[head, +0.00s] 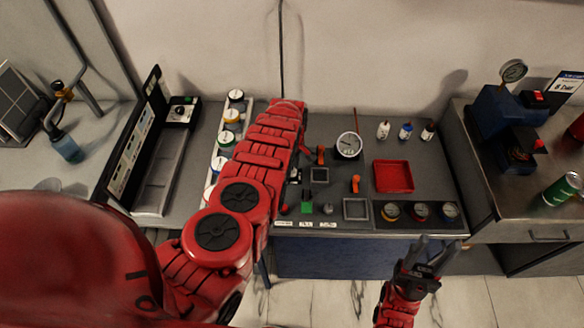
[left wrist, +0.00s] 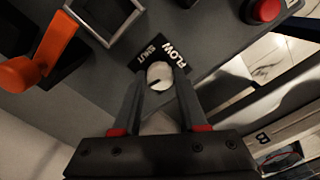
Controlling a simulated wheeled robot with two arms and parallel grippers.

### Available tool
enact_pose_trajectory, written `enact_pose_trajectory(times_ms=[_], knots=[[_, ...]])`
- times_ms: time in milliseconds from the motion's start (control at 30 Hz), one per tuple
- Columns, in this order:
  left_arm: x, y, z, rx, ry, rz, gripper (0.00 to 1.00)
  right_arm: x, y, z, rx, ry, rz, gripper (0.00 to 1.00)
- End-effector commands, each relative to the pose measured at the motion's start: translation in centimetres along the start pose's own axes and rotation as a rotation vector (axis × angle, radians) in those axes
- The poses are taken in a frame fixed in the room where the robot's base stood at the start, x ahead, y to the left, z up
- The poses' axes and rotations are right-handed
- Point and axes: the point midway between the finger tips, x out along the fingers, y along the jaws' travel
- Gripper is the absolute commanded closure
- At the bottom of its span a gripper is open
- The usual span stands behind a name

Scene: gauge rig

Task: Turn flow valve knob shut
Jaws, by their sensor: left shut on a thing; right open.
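The flow valve knob (left wrist: 160,74) is a small pale round knob with a short dark mark on its face, in the left wrist view. It sits by a black label plate (left wrist: 150,50) reading FLOW and SHUT. My left gripper (left wrist: 158,82) is shut on the knob, one dark finger on each side. In the head view, my red left arm reaches over the bench and hides most of that gripper. My right gripper (head: 438,242) is open and empty, in front of the bench at the right.
Close to the knob are an orange lever (left wrist: 38,68), a square frame (left wrist: 105,18) and a red button (left wrist: 264,9). The bench also holds a dial gauge (head: 349,145), a red tray (head: 394,176) and several small bottles. A second bench (head: 482,165) stands at the right.

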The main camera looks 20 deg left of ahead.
Motion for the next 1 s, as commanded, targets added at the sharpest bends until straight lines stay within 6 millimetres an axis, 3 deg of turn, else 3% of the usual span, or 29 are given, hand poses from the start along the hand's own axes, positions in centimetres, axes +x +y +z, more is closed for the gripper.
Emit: enact_pose_trajectory(times_ms=[367,1000], knots=[[-0.01,0.01,0.05,0.117,-0.001,0.000,1.00,-0.06,0.00,0.01,0.000,0.000,0.000,0.50],[0.06,0.03,-0.08,0.694,0.000,0.002,1.00,-0.97,-0.05,0.17,0.000,0.000,0.000,0.50]])
